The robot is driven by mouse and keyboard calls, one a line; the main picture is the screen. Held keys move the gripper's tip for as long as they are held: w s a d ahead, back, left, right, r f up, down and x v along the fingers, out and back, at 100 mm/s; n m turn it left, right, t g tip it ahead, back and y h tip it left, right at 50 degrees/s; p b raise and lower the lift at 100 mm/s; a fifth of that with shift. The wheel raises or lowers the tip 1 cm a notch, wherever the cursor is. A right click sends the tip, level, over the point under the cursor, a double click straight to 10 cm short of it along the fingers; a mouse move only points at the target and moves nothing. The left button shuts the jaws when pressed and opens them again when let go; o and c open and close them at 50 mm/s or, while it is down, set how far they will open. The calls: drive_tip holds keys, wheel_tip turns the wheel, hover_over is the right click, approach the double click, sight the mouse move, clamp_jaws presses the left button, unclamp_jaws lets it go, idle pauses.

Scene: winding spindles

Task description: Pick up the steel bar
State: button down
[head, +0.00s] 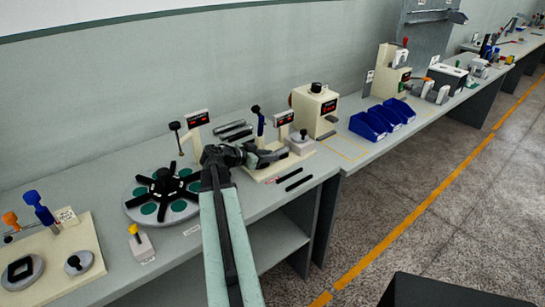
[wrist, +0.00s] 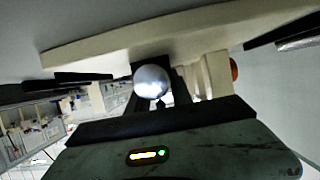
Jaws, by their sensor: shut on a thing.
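The steel bar (wrist: 151,81) shows in the wrist view as a shiny round end between the two dark fingers of my gripper (wrist: 157,88). The gripper is shut on it. In the head view my gripper (head: 246,156) is over the middle of the bench, at the cream fixture board. A grey length (head: 272,157), which looks like the bar, reaches out to its right. The rest of the bar is hidden by the fingers, and I cannot tell whether it touches the board.
A round plate with a black star-shaped holder (head: 165,192) stands left of my gripper. Grey bars (head: 234,130) lie behind it. A cream machine (head: 315,108) and blue bins (head: 382,120) stand farther right.

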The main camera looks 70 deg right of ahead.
drive_tip(key=shift+r, duration=0.2)
wheel_tip(320, 180, up, 18)
drive_tip(key=p, duration=1.8)
drive_tip(key=shift+f, duration=0.15)
